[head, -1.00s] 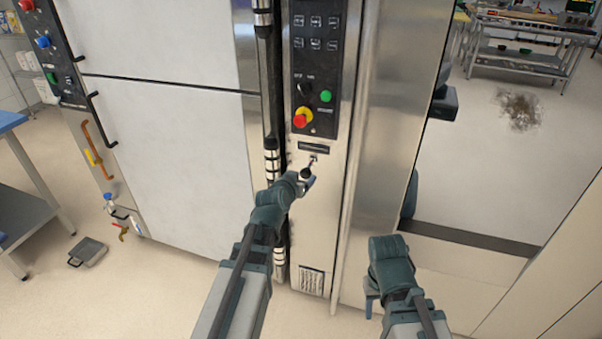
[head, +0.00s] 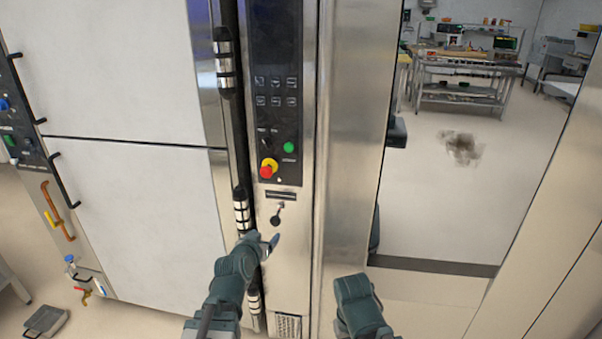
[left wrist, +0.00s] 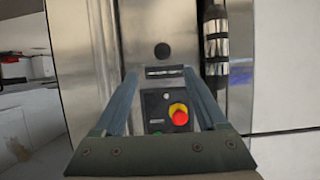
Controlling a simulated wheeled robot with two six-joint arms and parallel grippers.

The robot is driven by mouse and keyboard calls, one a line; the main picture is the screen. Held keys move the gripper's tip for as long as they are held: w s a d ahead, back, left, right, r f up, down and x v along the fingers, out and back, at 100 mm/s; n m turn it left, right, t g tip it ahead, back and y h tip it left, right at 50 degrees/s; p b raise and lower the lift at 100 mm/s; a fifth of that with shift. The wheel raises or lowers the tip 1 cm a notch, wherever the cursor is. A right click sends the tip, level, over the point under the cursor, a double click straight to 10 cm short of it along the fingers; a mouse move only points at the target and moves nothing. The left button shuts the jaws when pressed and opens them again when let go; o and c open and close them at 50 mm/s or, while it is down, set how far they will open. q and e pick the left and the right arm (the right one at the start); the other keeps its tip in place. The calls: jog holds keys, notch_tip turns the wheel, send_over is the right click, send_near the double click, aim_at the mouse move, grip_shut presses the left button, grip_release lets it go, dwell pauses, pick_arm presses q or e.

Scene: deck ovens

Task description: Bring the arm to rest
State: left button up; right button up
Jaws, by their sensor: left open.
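My left gripper (head: 268,243) is in front of the oven's narrow control column, just below a small round black knob (head: 275,219). The left wrist view shows its two fingers (left wrist: 160,85) apart with nothing between them. The knob also shows in the left wrist view (left wrist: 162,50), beyond the fingertips and apart from them. My right arm (head: 357,305) is at the bottom centre of the head view; its gripper fingers cannot be made out.
The control panel (head: 274,120) carries a red-yellow stop button (head: 268,168) and a green button (head: 289,147). A large pale oven door (head: 130,80) is on the left. A grey pan (head: 46,321) lies on the floor. A work table (head: 460,85) stands far back.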

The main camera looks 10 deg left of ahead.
pick_arm(q)
jog(key=s+d+f+m+g+h+p, duration=0.1)
jog(key=s+d+f+m+g+p, duration=0.3)
jog(key=s+d+g, duration=0.6)
jog(key=s+d+g+y+p, duration=0.3)
jog(key=s+d+p, duration=0.1)
jog(key=s, duration=0.8)
jog(key=shift+s+n+g+p, duration=0.3)
jog(key=shift+s+n, duration=0.1)
jog(key=shift+d+f, duration=0.1)
